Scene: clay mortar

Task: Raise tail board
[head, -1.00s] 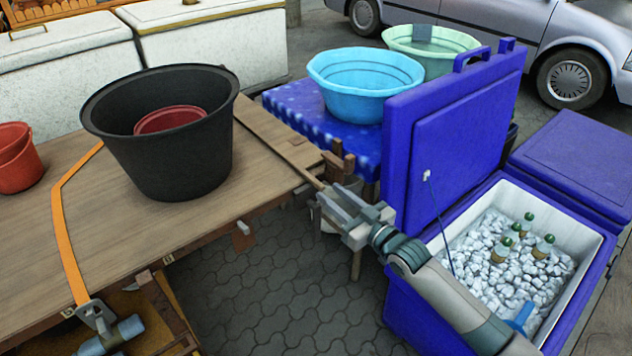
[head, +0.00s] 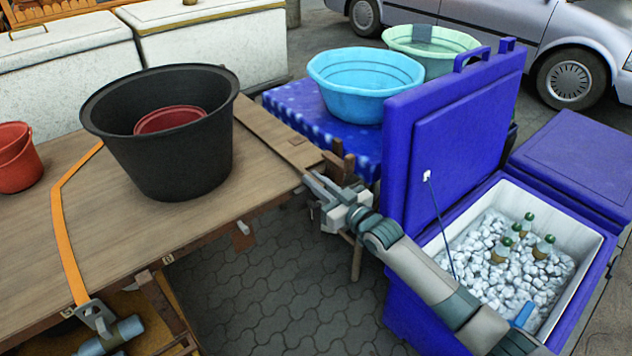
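A long narrow wooden board (head: 268,128), which I take to be the tail board, lies about flat along the right edge of the wooden cart bed (head: 110,235). My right gripper (head: 311,186) is at the board's near right corner, beside a wooden post (head: 338,163). The fingertips overlap the board's edge in the picture. I cannot tell whether they touch it or are closed on it. The underside of the board is hidden.
A black tub (head: 160,150) with a red basin inside stands on the bed, crossed by an orange strap (head: 65,235). A blue cooler (head: 455,140) with raised lid stands close right of my arm. A blue-covered table (head: 320,125) with basins is behind.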

